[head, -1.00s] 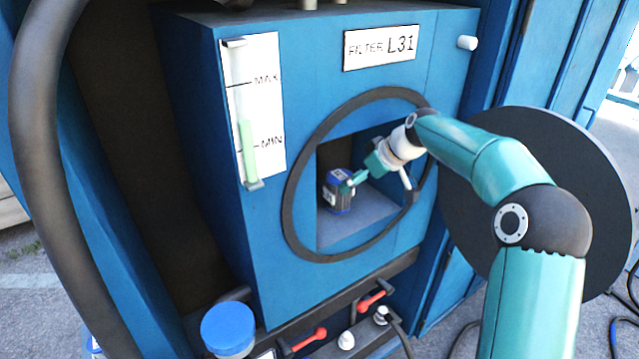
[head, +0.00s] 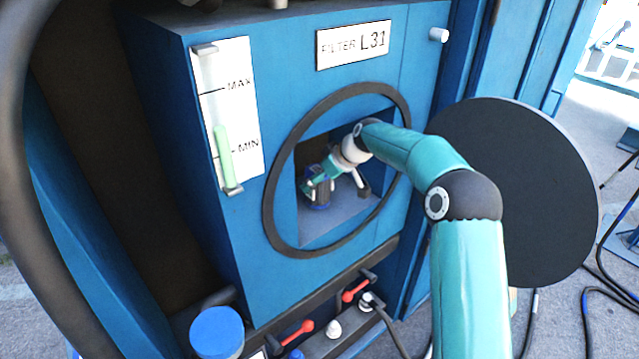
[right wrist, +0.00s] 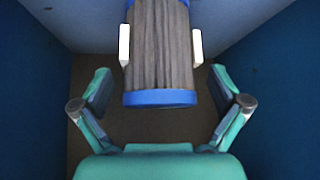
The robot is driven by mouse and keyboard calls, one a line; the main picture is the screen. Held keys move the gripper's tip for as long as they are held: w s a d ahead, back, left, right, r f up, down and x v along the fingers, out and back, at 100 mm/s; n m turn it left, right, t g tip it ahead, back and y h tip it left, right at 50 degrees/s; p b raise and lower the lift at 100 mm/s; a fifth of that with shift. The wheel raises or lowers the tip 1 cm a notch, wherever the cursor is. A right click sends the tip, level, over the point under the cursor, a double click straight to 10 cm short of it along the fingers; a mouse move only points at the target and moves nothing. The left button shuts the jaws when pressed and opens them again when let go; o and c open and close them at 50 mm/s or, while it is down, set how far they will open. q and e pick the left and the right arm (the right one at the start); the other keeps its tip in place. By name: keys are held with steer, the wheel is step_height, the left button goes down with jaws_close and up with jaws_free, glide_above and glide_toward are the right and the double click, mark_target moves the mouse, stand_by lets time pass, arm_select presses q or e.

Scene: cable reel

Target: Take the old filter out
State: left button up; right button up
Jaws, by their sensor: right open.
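The old filter (head: 321,196) stands inside the square recess of the blue cabinet, partly hidden by my right gripper in the head view. In the right wrist view the filter (right wrist: 160,45) has a grey pleated body, a blue end ring and a white tab on each side. My right gripper (head: 312,184) reaches through the round opening to the filter. In the right wrist view its open fingers (right wrist: 160,88) lie on either side of the filter's blue end, with gaps on both sides. My left gripper is out of view.
A black ring (head: 270,205) frames the opening, and the recess walls are close around the gripper. A round dark cover (head: 530,190) stands open at the right. Red-handled valves (head: 355,291) and a blue-capped container (head: 216,331) sit below.

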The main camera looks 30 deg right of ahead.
steer(key=shift+p+x, duration=0.3)
steer(key=shift+x, duration=1.3)
steer(key=shift+c, duration=0.4)
steer(key=c, duration=1.3)
